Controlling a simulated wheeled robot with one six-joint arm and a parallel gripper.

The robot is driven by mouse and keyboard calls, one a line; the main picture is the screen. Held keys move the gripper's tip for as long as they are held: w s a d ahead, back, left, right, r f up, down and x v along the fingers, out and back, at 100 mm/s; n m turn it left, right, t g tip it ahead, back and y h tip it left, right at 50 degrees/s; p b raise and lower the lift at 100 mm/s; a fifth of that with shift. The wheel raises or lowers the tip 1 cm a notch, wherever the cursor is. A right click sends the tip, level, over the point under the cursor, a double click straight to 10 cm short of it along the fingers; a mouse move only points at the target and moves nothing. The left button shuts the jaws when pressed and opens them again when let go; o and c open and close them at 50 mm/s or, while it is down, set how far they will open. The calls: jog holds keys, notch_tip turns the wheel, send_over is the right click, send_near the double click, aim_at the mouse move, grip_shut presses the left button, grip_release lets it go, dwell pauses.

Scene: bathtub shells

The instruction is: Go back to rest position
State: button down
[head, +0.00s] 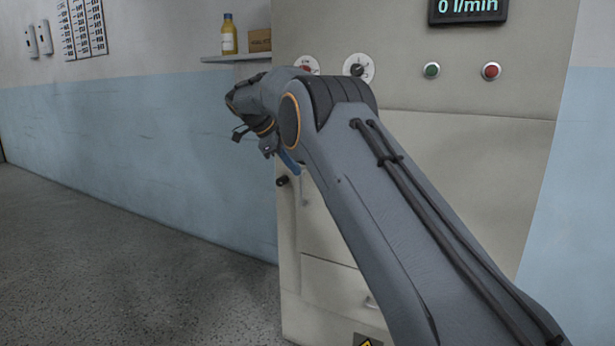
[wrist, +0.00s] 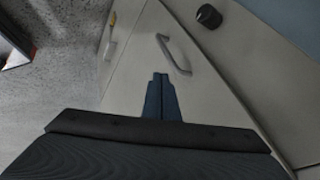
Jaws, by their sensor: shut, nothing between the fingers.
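My gripper (wrist: 160,78) is shut and empty, with its two blue-grey fingers side by side in the middle of the wrist view. The fingers point toward the beige cabinet front, just below a grey handle (wrist: 174,54) in that view. I cannot tell how far the tips are from the cabinet. In the head view my arm stretches from the lower right up to the centre left, in front of the beige cabinet (head: 480,150). A blue part of the gripper (head: 288,161) shows below the wrist; the rest is mostly hidden by the arm.
A black knob (wrist: 208,16) sticks out beside the handle. Green (head: 431,70) and red (head: 491,71) buttons and dials sit on the cabinet below a display (head: 468,10) reading 0 l/min. Floor at left is clear.

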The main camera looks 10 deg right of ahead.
jog(key=s+a+r+n+y, duration=0.2)
jog(key=s+a+r+n, duration=0.15)
jog(key=s+n, duration=0.4)
jog(key=s+d+f+n+g+y+p, duration=0.15)
jog(key=s+f+n, duration=0.35)
jog(key=s, duration=1.1)
jog(key=s+d+f+n+g+y, duration=0.15)
jog(key=s+f+n, duration=0.35)
jog(key=s, duration=1.1)
jog(key=s+d+f+n+y, duration=0.2)
jog(key=s+d+f+n, duration=0.3)
jog(key=s, duration=1.1)
jog(key=d+r+m+p, duration=0.1)
jog(key=d+r+p, duration=0.5)
jog(key=p, duration=1.1)
jog(key=shift+w+d+r+h, duration=0.2)
jog(key=shift+d+r+h, duration=0.1)
jog(key=shift+r, duration=2)
jog(key=shift+m, duration=0.25)
